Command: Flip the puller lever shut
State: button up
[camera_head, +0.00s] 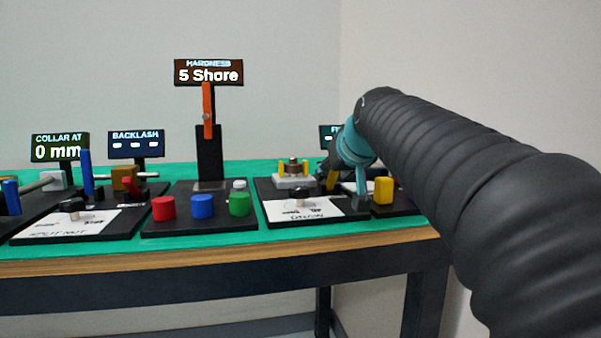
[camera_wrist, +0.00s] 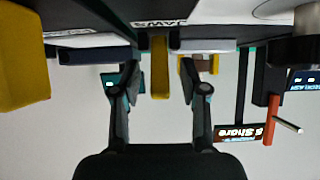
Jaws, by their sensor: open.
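My gripper (camera_head: 330,170) is at the right part of the bench, over the boards there. In the wrist view my gripper (camera_wrist: 157,82) is open, with its two fingers well apart. A short yellow bar (camera_wrist: 159,67), which may be the puller lever, stands between the fingers with a gap on each side. A yellow piece also shows beside my gripper in the head view (camera_head: 332,181). A white label reading JAWS (camera_wrist: 162,16) lies by the bar's base. My arm and gripper hide part of this area, so I cannot tell the lever's position for sure.
A yellow block (camera_head: 383,190) stands right of my gripper. A grey puller-like fixture with yellow posts (camera_head: 293,181) stands left of it. Red (camera_head: 163,208), blue (camera_head: 202,205) and green (camera_head: 239,204) knobs stand before the tall Shore post (camera_head: 209,155). Free air lies above the bench.

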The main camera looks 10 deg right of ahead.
jog(key=v, duration=1.1)
jog(key=shift+s+r, duration=0.2)
jog(key=shift+s, duration=0.1)
